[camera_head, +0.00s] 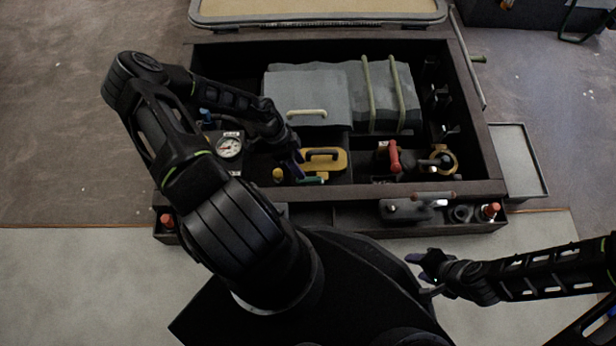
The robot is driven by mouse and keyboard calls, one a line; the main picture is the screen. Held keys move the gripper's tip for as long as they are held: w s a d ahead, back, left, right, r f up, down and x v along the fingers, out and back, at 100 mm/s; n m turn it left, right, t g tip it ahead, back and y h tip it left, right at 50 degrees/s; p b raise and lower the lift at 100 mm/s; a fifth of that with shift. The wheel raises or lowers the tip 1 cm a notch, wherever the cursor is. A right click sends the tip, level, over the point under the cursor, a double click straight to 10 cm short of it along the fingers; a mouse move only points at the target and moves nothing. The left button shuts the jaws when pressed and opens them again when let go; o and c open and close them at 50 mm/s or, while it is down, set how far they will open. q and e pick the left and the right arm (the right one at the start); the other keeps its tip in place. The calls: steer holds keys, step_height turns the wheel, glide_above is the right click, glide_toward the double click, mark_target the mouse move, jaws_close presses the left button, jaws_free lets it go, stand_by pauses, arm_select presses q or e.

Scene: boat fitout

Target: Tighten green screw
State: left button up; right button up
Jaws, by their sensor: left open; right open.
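A small green piece (313,181) lies at the front edge of a yellow part with a dark handle (326,159) inside the dark box. My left gripper (298,163) is open, reaching down into the box just left of the yellow part and close to the green piece. I cannot tell whether it touches. My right gripper (416,270) is open and empty, in front of the box at the lower right.
A grey tray (517,160) sits at the right. The floor in front is partly clear.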

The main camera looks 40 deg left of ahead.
mark_target(308, 178)
arm_select(q)
steer(key=b+x, duration=0.3)
steer(key=x, duration=0.4)
steer(key=shift+f, duration=0.1)
jaws_close()
stand_by(0.3)
